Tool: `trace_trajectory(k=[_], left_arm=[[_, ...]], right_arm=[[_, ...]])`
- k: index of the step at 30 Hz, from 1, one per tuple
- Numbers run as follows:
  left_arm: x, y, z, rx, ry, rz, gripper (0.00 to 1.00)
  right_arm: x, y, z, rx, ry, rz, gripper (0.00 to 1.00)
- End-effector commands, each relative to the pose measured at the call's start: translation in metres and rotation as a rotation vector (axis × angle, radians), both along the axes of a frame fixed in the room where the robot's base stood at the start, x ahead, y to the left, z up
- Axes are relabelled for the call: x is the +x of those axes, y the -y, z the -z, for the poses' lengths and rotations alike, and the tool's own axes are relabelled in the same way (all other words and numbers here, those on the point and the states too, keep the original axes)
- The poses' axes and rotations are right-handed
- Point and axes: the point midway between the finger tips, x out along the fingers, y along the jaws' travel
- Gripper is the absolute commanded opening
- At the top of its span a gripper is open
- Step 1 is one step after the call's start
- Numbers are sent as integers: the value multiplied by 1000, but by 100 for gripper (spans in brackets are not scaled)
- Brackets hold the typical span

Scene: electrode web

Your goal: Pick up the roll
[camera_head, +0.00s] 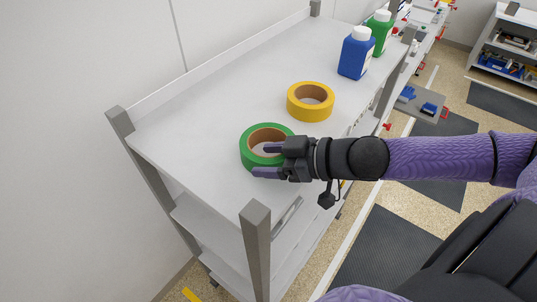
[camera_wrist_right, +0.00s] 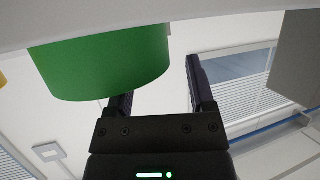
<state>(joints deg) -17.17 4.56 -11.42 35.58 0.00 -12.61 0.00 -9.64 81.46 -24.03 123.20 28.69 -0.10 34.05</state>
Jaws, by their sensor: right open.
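A green tape roll (camera_head: 248,154) with a brown core lies flat on the top shelf of a grey cart, near its front end. A yellow tape roll (camera_head: 297,109) lies behind it to the right. My right gripper (camera_head: 266,160) is open at the green roll's right side. One finger shows over the core opening and the other by the near rim. The right wrist view shows the green roll (camera_wrist_right: 105,62) large, overlapping the left finger; the gap between the fingers (camera_wrist_right: 163,88) looks empty. I cannot tell whether they touch the roll. My left gripper is not in view.
A blue bottle (camera_head: 355,54) and a green bottle (camera_head: 380,30) with white caps stand farther back on the cart top (camera_head: 200,110). Grey posts (camera_head: 256,245) rise at its corners. The cart top's left side is clear.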

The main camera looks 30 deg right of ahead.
Motion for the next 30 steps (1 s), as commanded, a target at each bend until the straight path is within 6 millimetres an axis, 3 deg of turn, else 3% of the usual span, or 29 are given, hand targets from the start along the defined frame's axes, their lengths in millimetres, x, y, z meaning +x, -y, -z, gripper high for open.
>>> trace_trajectory(k=[11, 18, 21, 30], left_arm=[[0, 0, 4, 0, 0, 1, 59], [0, 0, 4, 0, -1, 1, 59], [0, 0, 4, 0, -1, 1, 59], [-1, 0, 4, 1, -2, 1, 59]], right_arm=[[2, -2, 1, -1, -1, 0, 67], [2, -2, 1, -1, -1, 0, 16], [2, -2, 1, -1, -1, 0, 0], [2, -2, 1, -1, -1, 0, 0]])
